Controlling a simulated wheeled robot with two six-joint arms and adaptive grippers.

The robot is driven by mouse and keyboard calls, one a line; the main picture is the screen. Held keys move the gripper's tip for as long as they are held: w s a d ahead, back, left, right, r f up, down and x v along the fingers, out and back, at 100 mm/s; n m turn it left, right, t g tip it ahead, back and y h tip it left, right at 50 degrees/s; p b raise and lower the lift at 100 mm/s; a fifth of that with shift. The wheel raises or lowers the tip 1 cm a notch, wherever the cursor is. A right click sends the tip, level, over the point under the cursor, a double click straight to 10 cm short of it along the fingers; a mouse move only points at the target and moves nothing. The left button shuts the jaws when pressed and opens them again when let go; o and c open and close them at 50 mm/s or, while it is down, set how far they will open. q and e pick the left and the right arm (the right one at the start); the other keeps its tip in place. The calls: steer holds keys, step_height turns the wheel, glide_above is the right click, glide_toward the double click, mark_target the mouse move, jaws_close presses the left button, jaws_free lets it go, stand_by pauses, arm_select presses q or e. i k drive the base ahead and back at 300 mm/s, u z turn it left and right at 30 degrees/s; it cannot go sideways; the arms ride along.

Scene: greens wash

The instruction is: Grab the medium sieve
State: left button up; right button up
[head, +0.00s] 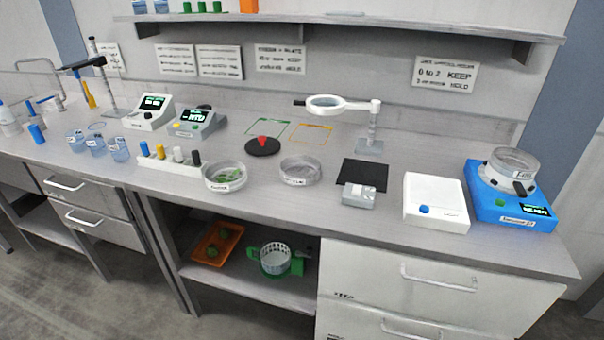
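Several round things could be sieves, and I cannot tell which one is the medium sieve. A shallow clear-walled round pan (224,186) with green leaves in it stands on the bench, with a label on its front. A similar labelled round pan (300,180), seemingly empty, stands to its right. A clear round vessel (515,159) sits on the blue device at the right. A white slotted basket (275,267) stands in a green holder on the lower shelf. The labels are too small to read. Neither of my grippers is in view.
A black mat (363,174) with a small grey box (359,195) and a white flat device (435,202) lie right of the pans. A ring magnifier (326,103) stands behind them. A bottle rack (166,172) is to the left. An orange tray (199,252) is on the lower shelf.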

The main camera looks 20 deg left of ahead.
mark_target(297, 160)
steer(key=k, duration=0.65)
steer(key=z, duration=0.45)
steer(key=i, duration=1.55)
steer(key=u, duration=0.75)
